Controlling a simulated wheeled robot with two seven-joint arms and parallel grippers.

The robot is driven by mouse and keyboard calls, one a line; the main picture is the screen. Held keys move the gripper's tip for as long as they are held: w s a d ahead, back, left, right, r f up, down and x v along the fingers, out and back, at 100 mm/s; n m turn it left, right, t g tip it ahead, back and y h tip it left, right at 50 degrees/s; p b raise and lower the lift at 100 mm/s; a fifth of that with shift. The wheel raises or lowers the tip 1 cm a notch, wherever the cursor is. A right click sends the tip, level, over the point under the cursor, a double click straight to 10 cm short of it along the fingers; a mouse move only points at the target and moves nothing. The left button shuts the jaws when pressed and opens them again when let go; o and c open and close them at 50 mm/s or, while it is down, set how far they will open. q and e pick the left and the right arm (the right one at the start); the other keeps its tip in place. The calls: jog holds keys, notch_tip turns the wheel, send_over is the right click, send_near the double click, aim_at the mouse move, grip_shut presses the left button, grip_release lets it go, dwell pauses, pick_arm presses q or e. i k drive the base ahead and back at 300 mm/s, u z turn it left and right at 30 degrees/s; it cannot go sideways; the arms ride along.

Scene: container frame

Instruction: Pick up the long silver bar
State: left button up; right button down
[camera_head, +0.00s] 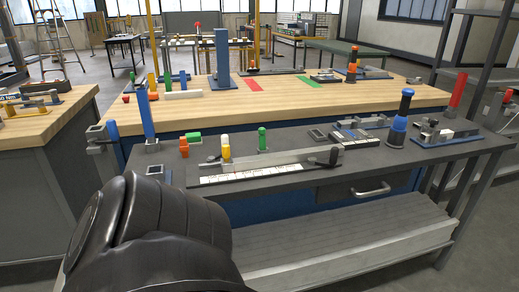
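A long silver bar (270,161) lies on the front dark grey workbench (300,192). It runs from near the left of the bench towards the middle, slightly rising to the right. A black knob or clamp (326,158) sits at its right end, and a small dark lever part (212,160) is at its left end. A white strip with dark marks (240,178) lies along its front side. A large black rounded part of my arm fills the lower left. Neither of my grippers' fingers shows.
Near the bar stand a yellow-and-white peg (225,147), a green cylinder (262,139) and a blue post (145,112). A black-and-blue upright tool (400,118) is at right. A wooden-topped bench (300,92) is behind, and a shelf (350,246) is below.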

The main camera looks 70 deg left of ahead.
aim_at(302, 155)
jog(key=u, duration=1.45)
jog(key=i, duration=0.1)
jog(key=u, duration=0.15)
